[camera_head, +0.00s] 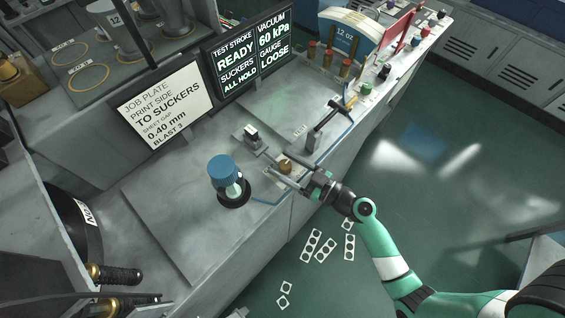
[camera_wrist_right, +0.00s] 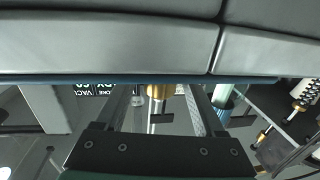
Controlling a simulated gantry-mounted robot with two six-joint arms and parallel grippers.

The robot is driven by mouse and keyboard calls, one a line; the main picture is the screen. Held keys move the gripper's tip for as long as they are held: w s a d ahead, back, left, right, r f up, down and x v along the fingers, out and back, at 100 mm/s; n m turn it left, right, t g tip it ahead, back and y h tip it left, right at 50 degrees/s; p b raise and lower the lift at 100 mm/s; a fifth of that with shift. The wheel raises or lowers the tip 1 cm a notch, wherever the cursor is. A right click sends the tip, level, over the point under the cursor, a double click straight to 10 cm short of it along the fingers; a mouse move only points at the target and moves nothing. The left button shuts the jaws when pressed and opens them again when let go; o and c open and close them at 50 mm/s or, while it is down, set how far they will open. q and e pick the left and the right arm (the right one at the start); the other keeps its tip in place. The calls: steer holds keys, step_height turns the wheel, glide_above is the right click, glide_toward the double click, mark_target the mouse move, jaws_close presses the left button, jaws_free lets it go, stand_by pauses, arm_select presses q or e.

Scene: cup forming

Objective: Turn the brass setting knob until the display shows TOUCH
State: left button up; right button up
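The brass setting knob (camera_head: 285,166) sits on the grey bench near its front edge. My right gripper (camera_head: 279,171) reaches in from the lower right with its fingers on either side of the knob. In the right wrist view the brass knob (camera_wrist_right: 157,92) shows between the two fingers, with a visible gap on each side, so the gripper looks open around it. The dark display (camera_head: 247,52) reads TEST STROKE READY, SUCKERS ALL HOLD, VACUUM 60 kPa, GAUGE LOOSE.
A blue-capped post (camera_head: 226,171) stands left of the knob, and a small block device (camera_head: 251,137) behind it. A lever (camera_head: 333,115) stands to the right. A white job plate (camera_head: 165,103) leans left of the display. Punched white pieces (camera_head: 311,243) lie on the green floor.

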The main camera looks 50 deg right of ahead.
jaws_close()
steer(key=shift+a+h, duration=0.1)
steer(key=shift+h, duration=0.3)
steer(key=shift+f+m+h, duration=0.1)
steer(key=shift+m+h, duration=0.6)
steer(key=m+h+p, duration=0.1)
steer(key=h+p, duration=0.1)
steer(key=p, duration=0.1)
steer(key=m+h+p, duration=0.2)
steer(key=h+p, duration=0.1)
steer(key=p, duration=0.1)
steer(key=m+g+h+p, duration=0.1)
steer(key=h+p, duration=0.1)
steer(key=p, duration=0.1)
steer(key=shift+w+r+m+p, duration=0.1)
steer(key=shift+r+m+p, duration=0.25)
steer(key=shift+r+m, duration=0.05)
steer(key=shift+f+m+g+h+p, duration=0.2)
steer(key=shift+m+g+h+p, duration=0.4)
steer(key=shift+h, duration=0.7)
steer(key=shift+m, duration=0.3)
steer(key=shift+o, duration=0.7)
jaws_free()
